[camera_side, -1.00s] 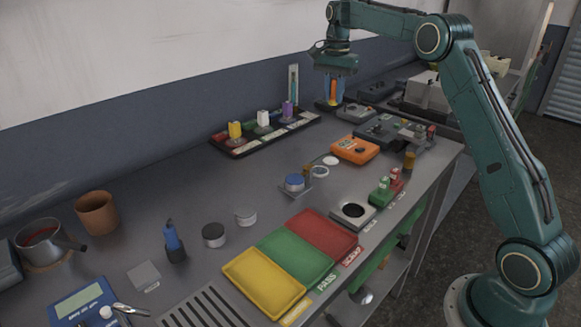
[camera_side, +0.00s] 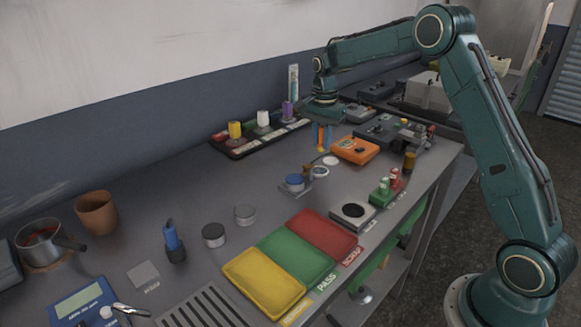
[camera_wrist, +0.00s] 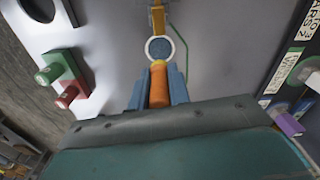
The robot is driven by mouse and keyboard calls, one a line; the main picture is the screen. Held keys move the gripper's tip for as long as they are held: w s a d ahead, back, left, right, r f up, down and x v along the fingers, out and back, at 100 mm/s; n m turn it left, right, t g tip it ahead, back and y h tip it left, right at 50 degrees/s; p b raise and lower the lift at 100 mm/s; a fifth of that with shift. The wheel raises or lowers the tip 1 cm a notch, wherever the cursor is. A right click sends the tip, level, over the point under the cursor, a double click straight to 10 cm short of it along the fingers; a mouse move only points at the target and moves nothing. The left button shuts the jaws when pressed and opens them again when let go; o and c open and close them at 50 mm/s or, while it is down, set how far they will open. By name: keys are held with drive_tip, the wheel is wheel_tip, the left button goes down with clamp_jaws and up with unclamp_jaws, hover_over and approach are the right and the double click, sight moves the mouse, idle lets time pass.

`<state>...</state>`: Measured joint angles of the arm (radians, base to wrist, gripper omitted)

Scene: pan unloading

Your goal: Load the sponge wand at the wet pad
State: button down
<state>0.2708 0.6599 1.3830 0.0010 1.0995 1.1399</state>
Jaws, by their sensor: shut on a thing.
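My gripper (camera_side: 321,138) is shut on the sponge wand, whose orange body (camera_wrist: 158,86) shows between its blue fingers in the wrist view. The wand's lower end is hard to make out. The round blue wet pad in a white ring (camera_wrist: 159,49) lies just beyond the wand in the wrist view. In the side view, a small pale-rimmed dish (camera_side: 319,171), apparently this pad, sits on the bench below and slightly left of my gripper. The wand appears above the bench, apart from the pad.
An orange box (camera_side: 355,150) is close on the right. A rack with coloured pieces (camera_side: 262,135) lies behind. Red and green buttons (camera_side: 385,187) and coloured trays (camera_side: 280,255) are nearer the front.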

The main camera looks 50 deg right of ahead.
sight(320, 171)
drive_tip(key=shift+f, duration=0.15)
drive_tip(key=shift+f, duration=2.8)
drive_tip(key=shift+f, duration=0.55)
idle(0.3)
drive_tip(key=shift+r, duration=3.5)
